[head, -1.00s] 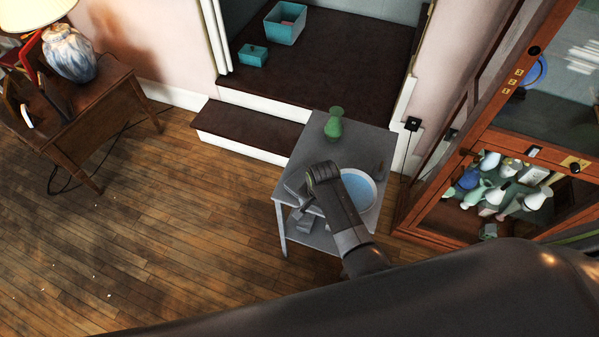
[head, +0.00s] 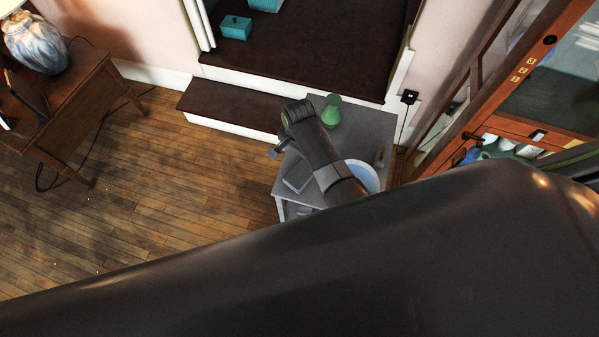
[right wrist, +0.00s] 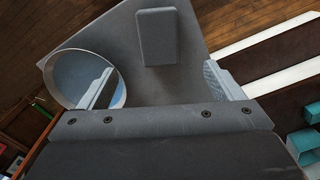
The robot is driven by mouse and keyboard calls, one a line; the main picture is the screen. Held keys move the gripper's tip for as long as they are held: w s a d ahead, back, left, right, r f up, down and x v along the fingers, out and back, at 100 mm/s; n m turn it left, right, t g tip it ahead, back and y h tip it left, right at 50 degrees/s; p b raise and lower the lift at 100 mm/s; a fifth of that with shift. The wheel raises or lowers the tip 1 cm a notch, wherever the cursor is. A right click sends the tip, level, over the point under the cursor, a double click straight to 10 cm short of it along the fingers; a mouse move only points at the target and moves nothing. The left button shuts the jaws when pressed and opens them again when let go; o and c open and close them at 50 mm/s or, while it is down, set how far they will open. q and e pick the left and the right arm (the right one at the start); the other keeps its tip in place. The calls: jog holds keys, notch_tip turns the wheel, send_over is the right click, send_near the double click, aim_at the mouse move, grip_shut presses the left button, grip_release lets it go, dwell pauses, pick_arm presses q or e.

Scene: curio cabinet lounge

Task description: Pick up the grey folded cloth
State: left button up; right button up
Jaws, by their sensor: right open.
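The grey folded cloth (right wrist: 157,36) is a flat rounded rectangle lying on the small grey table (right wrist: 118,30) in the right wrist view. In the head view the cloth (head: 298,178) shows near the table's left edge, partly beside my arm. My right gripper (right wrist: 162,86) is open and empty, its two fingers spread apart above the table. The cloth lies beyond the fingertips, between their lines, and is not touched. In the head view the right gripper (head: 277,150) is over the table's left side, mostly hidden by its own wrist. My left gripper is not in view.
A round blue-white basin (right wrist: 70,62) stands on the table, with one finger overlapping it in the picture. A green vase (head: 331,111) stands at the table's back. A dark step (head: 235,105) lies behind, and a wooden cabinet (head: 535,122) is at right.

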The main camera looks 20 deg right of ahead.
jog(key=b, duration=0.3)
send_over(300, 174)
jog(key=f, duration=0.5)
jog(key=shift+w, duration=0.2)
notch_tip(300, 174, down, 2)
jog(key=b, duration=0.2)
jog(key=shift+a+f+b, duration=0.1)
jog(key=shift+f+b, duration=0.1)
jog(key=shift+b, duration=0.15)
jog(key=shift+f+b, duration=0.25)
jog(key=shift+b, duration=0.05)
jog(key=shift+f, duration=0.15)
jog(key=shift+f+b, duration=0.2)
jog(key=shift+b, duration=0.2)
jog(key=shift+f+b, duration=0.25)
jog(key=shift+b, duration=0.05)
notch_tip(300, 174, down, 4)
jog(key=b, duration=0.5)
jog(key=shift+s+f, duration=0.15)
jog(key=shift+f, duration=0.1)
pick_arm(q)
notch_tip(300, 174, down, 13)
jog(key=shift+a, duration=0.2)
pick_arm(e)
jog(key=shift+r, duration=0.1)
